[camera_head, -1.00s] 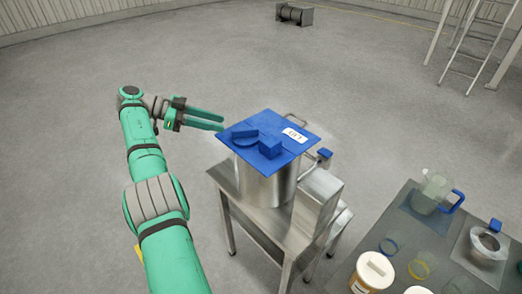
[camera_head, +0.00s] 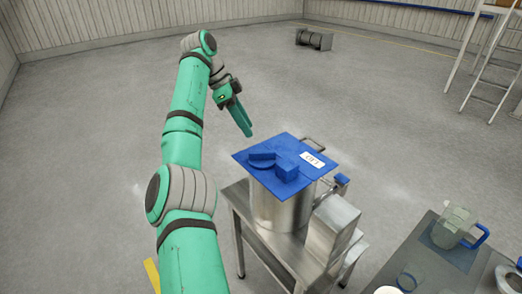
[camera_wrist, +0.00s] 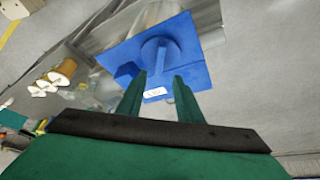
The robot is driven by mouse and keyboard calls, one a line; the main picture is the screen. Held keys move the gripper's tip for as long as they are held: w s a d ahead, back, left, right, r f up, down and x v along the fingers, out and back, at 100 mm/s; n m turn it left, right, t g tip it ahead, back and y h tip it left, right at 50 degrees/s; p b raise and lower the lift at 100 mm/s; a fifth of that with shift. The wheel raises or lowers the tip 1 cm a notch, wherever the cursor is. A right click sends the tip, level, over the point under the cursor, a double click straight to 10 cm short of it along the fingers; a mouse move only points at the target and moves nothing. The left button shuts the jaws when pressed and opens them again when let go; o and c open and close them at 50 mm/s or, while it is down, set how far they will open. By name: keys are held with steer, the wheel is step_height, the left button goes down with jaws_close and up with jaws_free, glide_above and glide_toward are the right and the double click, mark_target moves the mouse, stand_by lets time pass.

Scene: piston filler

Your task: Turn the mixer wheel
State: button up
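The mixer wheel (camera_head: 262,159), a blue disc with a raised bar across it, sits on the square blue lid (camera_head: 291,148) of a steel pot (camera_head: 280,210). In the wrist view the wheel (camera_wrist: 160,50) shows just beyond my fingertips, with its bar nearly in line with the gap between them. My gripper (camera_head: 247,131) points down toward the lid, above and behind its back left edge, apart from the wheel. In the wrist view my gripper (camera_wrist: 161,76) has its two green fingers apart with nothing between them.
A blue block (camera_head: 286,172) and a white label (camera_head: 312,159) are on the lid beside the wheel. The pot stands on a steel table next to a steel box (camera_head: 333,225). A grey table (camera_head: 425,265) with a jug (camera_head: 452,225) is at lower right. Floor left is clear.

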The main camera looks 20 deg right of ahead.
mark_target(261, 151)
steer(key=shift+y, duration=0.4)
steer(key=x, duration=1)
steer(key=shift+d+f, duration=0.3)
steer(key=shift+d, duration=0.1)
jaws_close()
